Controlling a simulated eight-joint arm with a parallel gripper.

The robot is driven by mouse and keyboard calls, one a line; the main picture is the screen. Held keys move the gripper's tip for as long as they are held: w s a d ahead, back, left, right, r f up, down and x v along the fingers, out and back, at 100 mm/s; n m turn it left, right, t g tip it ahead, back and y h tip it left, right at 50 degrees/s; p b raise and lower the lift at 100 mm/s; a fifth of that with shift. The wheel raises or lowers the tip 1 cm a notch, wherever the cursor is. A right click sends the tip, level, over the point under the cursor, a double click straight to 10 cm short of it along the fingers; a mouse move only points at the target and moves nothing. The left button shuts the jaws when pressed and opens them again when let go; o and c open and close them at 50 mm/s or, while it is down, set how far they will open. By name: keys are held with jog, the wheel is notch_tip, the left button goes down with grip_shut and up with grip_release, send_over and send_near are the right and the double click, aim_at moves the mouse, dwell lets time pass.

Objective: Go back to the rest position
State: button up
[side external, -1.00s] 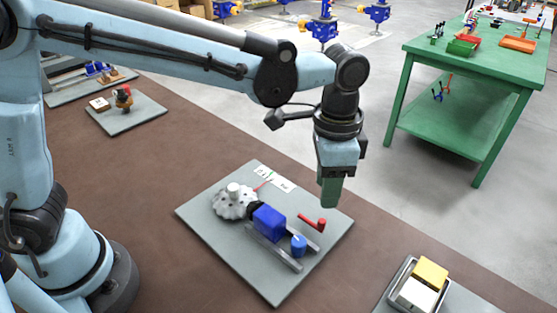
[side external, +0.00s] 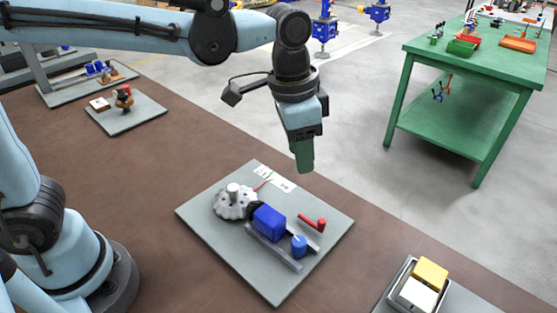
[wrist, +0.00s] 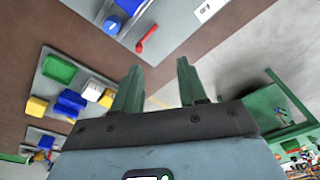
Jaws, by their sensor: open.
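My gripper (side external: 304,168) hangs above the far right edge of the grey board (side external: 200,222), clear of everything on it. In the wrist view its two green fingers (wrist: 157,85) stand apart with nothing between them. On the board are a blue block (side external: 269,222) on grey rails, a whitish toothed wheel (side external: 236,203) with a pale post, a blue cylinder (side external: 299,245) and a red handle (side external: 313,224). The red handle also shows in the wrist view (wrist: 146,39), with the blue cylinder (wrist: 112,25) beside it.
A tray with a yellow and a white block (side external: 430,272) stands at the front right. A smaller board (side external: 125,119) with small parts lies at the left. A green workbench (side external: 475,65) stands at the back right. The air around my gripper is free.

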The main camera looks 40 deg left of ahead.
jog(key=s+a+f+n+t, duration=0.1)
jog(key=s+a+n+t, duration=0.2)
jog(key=a, duration=0.5)
jog(key=s+a+f+n+t, duration=0.1)
jog(key=s+a+n+t, duration=0.1)
jog(key=s+a+n, duration=0.2)
jog(key=a, duration=0.3)
jog(key=shift+a+f+t+y, duration=0.3)
jog(key=shift+a+t, duration=0.1)
